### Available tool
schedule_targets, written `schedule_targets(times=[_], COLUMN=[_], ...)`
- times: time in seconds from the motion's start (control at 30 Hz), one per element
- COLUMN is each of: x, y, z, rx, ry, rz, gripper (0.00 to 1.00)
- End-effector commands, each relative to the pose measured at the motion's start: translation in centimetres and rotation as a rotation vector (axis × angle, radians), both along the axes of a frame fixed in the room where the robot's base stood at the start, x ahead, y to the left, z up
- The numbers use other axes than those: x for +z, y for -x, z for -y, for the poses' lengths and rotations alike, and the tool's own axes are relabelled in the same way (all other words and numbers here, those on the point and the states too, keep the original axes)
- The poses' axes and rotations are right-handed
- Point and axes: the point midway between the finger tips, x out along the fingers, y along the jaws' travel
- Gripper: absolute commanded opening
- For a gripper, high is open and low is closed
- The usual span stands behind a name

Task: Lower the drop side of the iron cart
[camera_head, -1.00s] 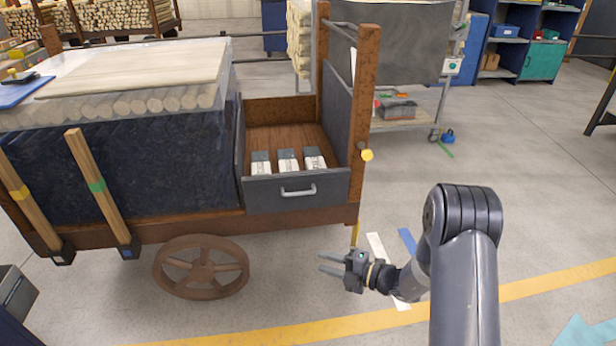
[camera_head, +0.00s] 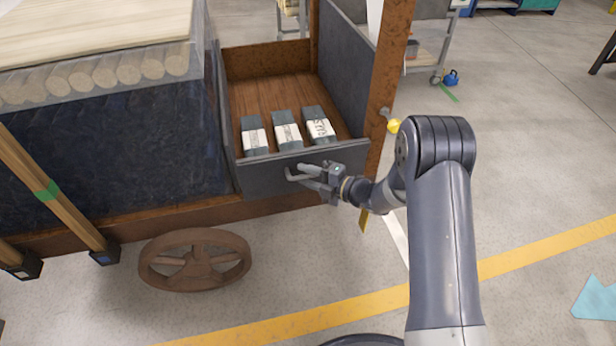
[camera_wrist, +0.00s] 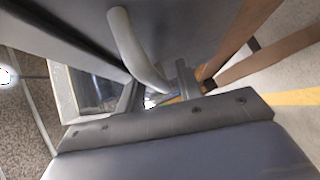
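The iron cart (camera_head: 200,212) fills the left of the head view. Its grey drop side (camera_head: 265,180) is up, closing the front of the bay at the right end. A pale bar handle (camera_head: 291,176) is fixed on its outer face; the handle also shows in the wrist view (camera_wrist: 130,45). My gripper (camera_head: 308,177) is at the handle's right part, its two fingers apart, one higher and one lower. Whether they touch the bar I cannot tell. One finger shows in the wrist view beside the handle's lower end.
Several dark blocks with white labels (camera_head: 288,136) stand in the bay behind the drop side. A cart wheel (camera_head: 195,260) is below.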

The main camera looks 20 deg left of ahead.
Motion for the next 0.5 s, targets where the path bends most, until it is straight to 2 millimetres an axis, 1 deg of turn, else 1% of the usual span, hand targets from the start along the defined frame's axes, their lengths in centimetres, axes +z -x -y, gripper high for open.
schedule_targets(times=[0.2,0.5], x=[0.01,0.00], y=[0.00,0.00], z=[-0.01,0.00], rx=[0.000,0.000], ry=[0.000,0.000], rz=[0.000,0.000], gripper=[0.33,0.09])
